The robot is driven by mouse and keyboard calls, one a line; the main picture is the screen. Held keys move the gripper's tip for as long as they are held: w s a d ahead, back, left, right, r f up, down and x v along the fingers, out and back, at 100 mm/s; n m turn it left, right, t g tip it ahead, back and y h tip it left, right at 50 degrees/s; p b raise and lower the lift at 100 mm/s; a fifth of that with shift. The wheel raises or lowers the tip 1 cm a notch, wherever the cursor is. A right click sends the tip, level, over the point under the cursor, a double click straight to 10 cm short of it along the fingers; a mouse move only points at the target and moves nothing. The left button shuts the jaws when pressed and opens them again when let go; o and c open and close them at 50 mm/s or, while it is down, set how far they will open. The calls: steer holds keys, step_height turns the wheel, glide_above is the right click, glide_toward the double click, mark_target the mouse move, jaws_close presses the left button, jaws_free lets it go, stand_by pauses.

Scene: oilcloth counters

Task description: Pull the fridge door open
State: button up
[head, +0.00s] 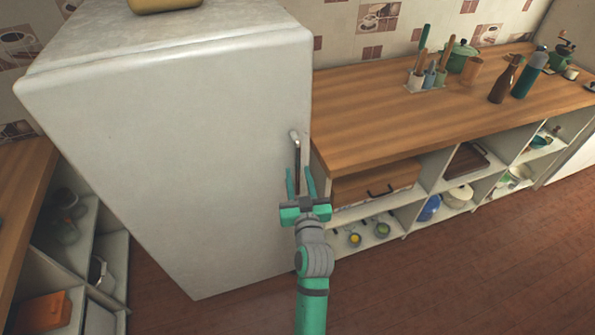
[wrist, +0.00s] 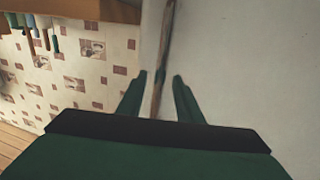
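The white fridge (head: 190,150) stands at the left in the head view, its door shut. A slim upright metal handle (head: 296,148) sits near the door's right edge. My gripper (head: 301,175) is in front of the lower part of the handle, fingers pointing at the door. In the wrist view the fingers of my gripper (wrist: 160,78) are apart, and the handle (wrist: 165,45) runs between them in line of sight. I cannot tell whether either finger touches it. The fridge door (wrist: 240,60) fills the right of the wrist view.
A wooden counter (head: 400,110) with open shelves adjoins the fridge on the right; bottles and a utensil holder (head: 428,85) stand on it. Another counter (head: 20,195) is at the left. The reddish-brown floor (head: 440,275) in front is clear.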

steer(key=shift+w+a, duration=0.1)
steer(key=shift+w, duration=1)
steer(key=shift+c, duration=0.5)
jaws_close()
steer(key=shift+s, duration=0.1)
